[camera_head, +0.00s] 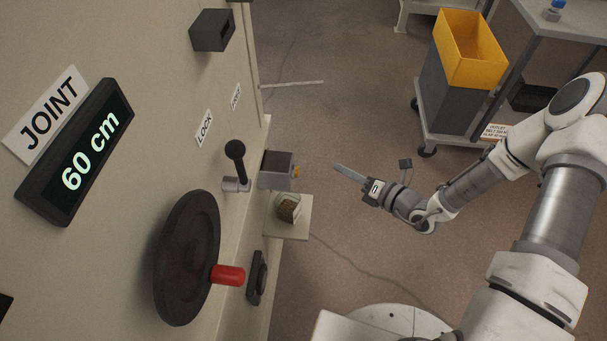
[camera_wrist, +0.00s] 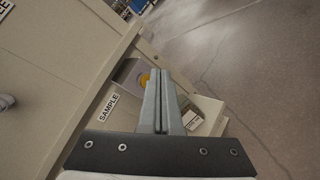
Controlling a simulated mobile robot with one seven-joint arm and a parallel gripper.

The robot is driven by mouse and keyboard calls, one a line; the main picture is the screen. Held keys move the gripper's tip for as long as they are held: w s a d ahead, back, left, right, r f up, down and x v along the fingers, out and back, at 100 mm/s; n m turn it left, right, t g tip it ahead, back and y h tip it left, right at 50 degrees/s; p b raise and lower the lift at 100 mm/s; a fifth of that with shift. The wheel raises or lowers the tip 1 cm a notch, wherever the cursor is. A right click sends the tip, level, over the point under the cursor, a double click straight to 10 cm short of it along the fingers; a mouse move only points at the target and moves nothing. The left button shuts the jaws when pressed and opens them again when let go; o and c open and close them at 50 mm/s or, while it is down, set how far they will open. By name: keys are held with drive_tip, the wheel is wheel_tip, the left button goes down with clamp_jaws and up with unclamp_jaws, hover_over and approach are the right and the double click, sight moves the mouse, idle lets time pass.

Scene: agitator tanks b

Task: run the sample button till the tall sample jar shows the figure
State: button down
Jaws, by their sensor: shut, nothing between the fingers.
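The sample box (camera_head: 277,168) is grey and juts from the panel, with a yellow button (camera_head: 297,171) on its right face. In the wrist view the yellow button (camera_wrist: 144,79) shows just left of my fingertips, near a SAMPLE label (camera_wrist: 108,108). A jar (camera_head: 288,207) with dark contents stands on a small ledge below the box; its lower part shows in the wrist view (camera_wrist: 191,119), partly hidden by my fingers. I cannot read its level. My gripper (camera_head: 338,168) is shut and empty, apart from the button, to its right. The JOINT display (camera_head: 75,155) reads 60 cm.
A black handwheel (camera_head: 187,258) with a red handle (camera_head: 228,275) and a black-knobbed lever (camera_head: 236,160) jut from the panel. A dark box (camera_head: 212,30) sits above. The floor between the panel and the cart with a yellow bin (camera_head: 470,60) is clear.

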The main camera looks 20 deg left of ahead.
sight(296, 172)
drive_tip(key=f+m, duration=0.1)
drive_tip(key=f+m+t, duration=0.1)
drive_tip(key=f, duration=0.1)
drive_tip(key=d+f+m+h, duration=0.1)
drive_tip(key=f, duration=0.1)
drive_tip(key=shift+w+t+b, duration=0.3)
drive_tip(key=shift+w+b, duration=0.05)
drive_tip(key=shift+b, duration=0.05)
drive_tip(key=s+a, duration=0.2)
drive_tip(key=a, duration=0.6)
drive_tip(key=shift+a, duration=0.25)
drive_tip(key=shift+r, duration=0.1)
idle(1.6)
drive_tip(key=shift+a, duration=0.45)
drive_tip(key=shift+s+a+p, duration=0.15)
drive_tip(key=shift+a+p, duration=0.25)
drive_tip(key=shift+a, duration=0.05)
idle(1.4)
